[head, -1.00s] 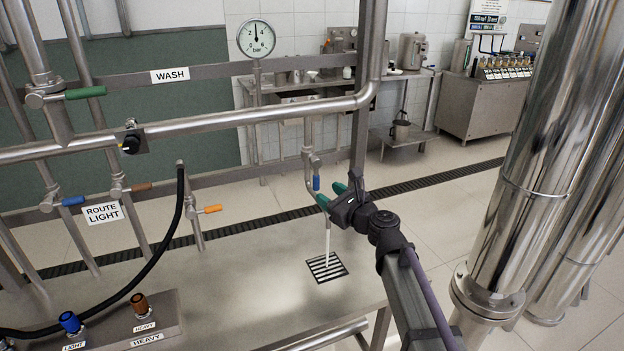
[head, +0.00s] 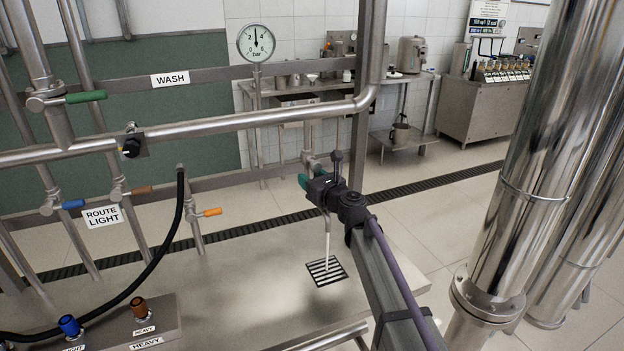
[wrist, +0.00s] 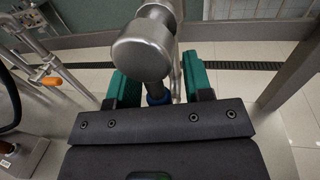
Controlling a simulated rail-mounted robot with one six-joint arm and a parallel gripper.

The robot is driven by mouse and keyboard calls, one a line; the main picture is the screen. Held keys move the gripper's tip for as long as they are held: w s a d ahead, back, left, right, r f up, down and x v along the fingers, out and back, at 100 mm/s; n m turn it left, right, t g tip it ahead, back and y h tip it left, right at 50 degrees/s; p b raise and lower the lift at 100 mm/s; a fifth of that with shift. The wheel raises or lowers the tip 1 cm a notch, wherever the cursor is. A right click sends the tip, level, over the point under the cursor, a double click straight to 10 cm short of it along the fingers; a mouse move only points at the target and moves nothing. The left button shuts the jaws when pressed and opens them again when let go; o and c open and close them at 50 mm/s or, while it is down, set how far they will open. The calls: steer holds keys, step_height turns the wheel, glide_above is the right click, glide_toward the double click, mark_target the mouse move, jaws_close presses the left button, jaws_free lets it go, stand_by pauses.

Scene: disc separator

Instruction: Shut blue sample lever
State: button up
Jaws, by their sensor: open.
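The blue sample lever (wrist: 157,98) shows as a small blue piece between my gripper's fingers in the wrist view, below a round steel valve end (wrist: 145,48). Most of the lever is hidden by the valve and my gripper. My gripper (wrist: 160,85) is open, with one teal finger on each side of the lever; I cannot tell whether either touches it. In the head view my gripper (head: 306,182) is at the sample pipe (head: 308,140) and hides the lever. A pale stream (head: 327,245) runs down from the outlet to a drain grate (head: 326,271).
Orange (head: 211,212), brown (head: 141,190), blue (head: 72,204) and green (head: 86,97) handles sit on pipes at the left. A steel post (head: 362,100) stands just behind my gripper. Large steel columns (head: 520,150) stand at the right. The bench top (head: 230,270) is mostly clear.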

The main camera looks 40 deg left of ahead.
steer(key=shift+c, duration=0.3)
jaws_close()
